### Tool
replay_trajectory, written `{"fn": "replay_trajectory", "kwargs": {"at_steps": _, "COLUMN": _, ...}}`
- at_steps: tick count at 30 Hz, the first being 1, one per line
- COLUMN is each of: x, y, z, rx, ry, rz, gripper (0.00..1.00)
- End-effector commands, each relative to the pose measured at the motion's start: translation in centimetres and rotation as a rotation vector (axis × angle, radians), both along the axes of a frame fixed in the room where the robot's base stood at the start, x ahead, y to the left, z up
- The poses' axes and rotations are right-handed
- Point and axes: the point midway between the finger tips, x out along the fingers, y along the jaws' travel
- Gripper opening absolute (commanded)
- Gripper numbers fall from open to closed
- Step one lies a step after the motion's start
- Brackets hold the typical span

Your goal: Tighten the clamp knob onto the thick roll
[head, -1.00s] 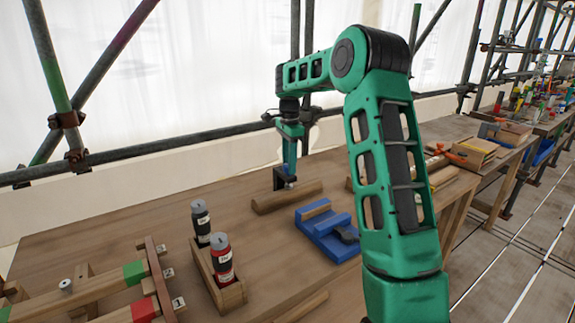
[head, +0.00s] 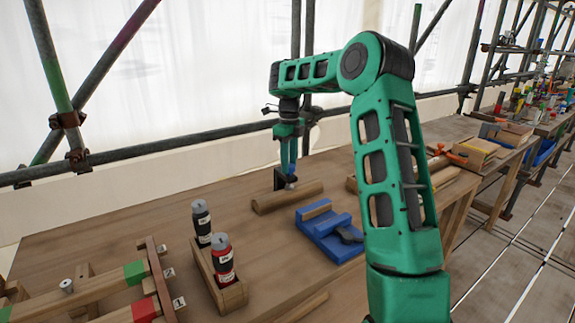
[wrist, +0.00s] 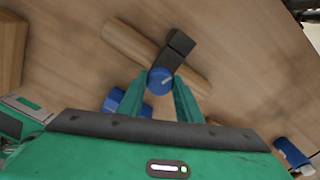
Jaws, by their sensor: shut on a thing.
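The clamp knob (wrist: 160,81) is a blue round knob with a pale mark on top. In the wrist view it sits between the green fingertips of my gripper (wrist: 160,88), which is shut on it. The black clamp body (wrist: 177,48) extends from the knob over the wooden roll (wrist: 133,43), which lies on the bench. Whether the clamp presses tightly on the roll cannot be told.
A blue fixture (head: 330,232) with a wooden piece stands right of the roll. A wooden holder (head: 232,292) carries two bottles, one dark (head: 201,222) and one red (head: 222,260). Wooden rails (head: 100,293) lie at lower left. Scaffold pipes run behind the bench.

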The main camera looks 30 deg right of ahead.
Motion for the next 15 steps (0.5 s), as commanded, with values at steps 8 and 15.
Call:
{"fn": "replay_trajectory", "kwargs": {"at_steps": 8, "x": 0.32, "y": -0.08, "z": 0.24, "rx": -0.001, "ry": -0.011, "rz": -0.257, "gripper": 0.09}}
{"fn": "replay_trajectory", "kwargs": {"at_steps": 15, "x": 0.25, "y": -0.11, "z": 0.19, "rx": -0.001, "ry": -0.009, "rz": -0.453, "gripper": 0.09}}
